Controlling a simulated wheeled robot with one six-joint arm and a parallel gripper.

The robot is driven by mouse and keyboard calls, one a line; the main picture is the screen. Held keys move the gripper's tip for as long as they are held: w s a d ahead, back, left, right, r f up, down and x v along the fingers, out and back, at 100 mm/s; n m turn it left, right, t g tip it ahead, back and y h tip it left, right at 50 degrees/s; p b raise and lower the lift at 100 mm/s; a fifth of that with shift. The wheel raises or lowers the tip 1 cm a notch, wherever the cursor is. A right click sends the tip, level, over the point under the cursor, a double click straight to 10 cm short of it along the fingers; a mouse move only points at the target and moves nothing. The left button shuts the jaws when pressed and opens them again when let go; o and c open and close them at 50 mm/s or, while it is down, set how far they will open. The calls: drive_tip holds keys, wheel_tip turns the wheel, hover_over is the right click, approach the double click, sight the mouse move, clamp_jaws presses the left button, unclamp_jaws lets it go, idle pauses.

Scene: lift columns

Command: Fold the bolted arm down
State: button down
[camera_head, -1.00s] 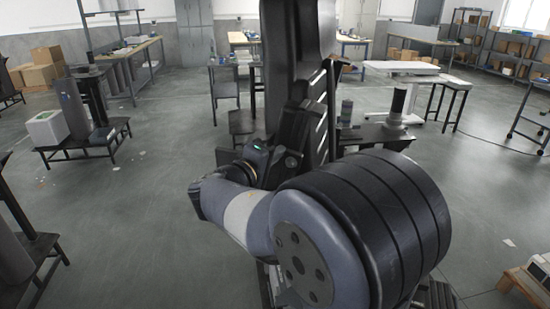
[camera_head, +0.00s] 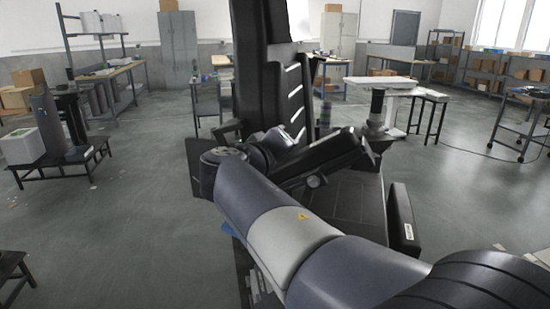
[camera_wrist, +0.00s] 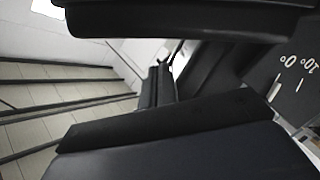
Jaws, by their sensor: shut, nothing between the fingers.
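The bolted arm (camera_head: 290,240), which looks like my own, runs from the lower right of the head view toward the middle. It is blue-grey with a pale band and a small yellow warning mark. Its black ribbed shoulder part is cut off at the lower right corner. My gripper (camera_head: 366,150) is the black end at the middle, tilted and pointing right, in front of the black column. It is shut and empty. In the wrist view, large dark parts fill the top and bottom, and I cannot tell its fingertips there.
A low dark bench (camera_head: 65,165) with a white box (camera_head: 22,147) stands at left. A white table (camera_head: 385,84) is behind, and shelves with boxes (camera_head: 520,72) line the right. Open floor (camera_head: 470,200) lies right. In the wrist view, a dark panel with white figures (camera_wrist: 295,90) is at right.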

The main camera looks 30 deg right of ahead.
sight(316, 174)
drive_tip(key=s+d+f+m+b, duration=0.1)
drive_tip(key=f+b, duration=0.1)
drive_tip(key=b, duration=0.1)
drive_tip(key=s+d+f+m+b, duration=0.1)
drive_tip(key=s+d+b, duration=0.1)
drive_tip(key=b, duration=0.1)
drive_tip(key=s+d+f+m+y+b, duration=0.1)
drive_tip(key=f+b, duration=0.1)
drive_tip(key=b, duration=0.1)
drive_tip(key=shift+s+d+f+m+t+b, duration=0.25)
drive_tip(key=shift+s+f+m+t+b, duration=0.05)
drive_tip(key=shift+f+b, duration=0.05)
drive_tip(key=s+d+f+m+b, duration=0.1)
drive_tip(key=f+m+b, duration=0.1)
drive_tip(key=f+b, duration=0.3)
drive_tip(key=s+d+f+m+t+y+b, duration=0.1)
drive_tip(key=s+d+f+b, duration=0.1)
drive_tip(key=f+b, duration=0.3)
drive_tip(key=shift+m+b, duration=0.4)
drive_tip(key=shift+b, duration=0.65)
drive_tip(key=shift+s+f, duration=0.1)
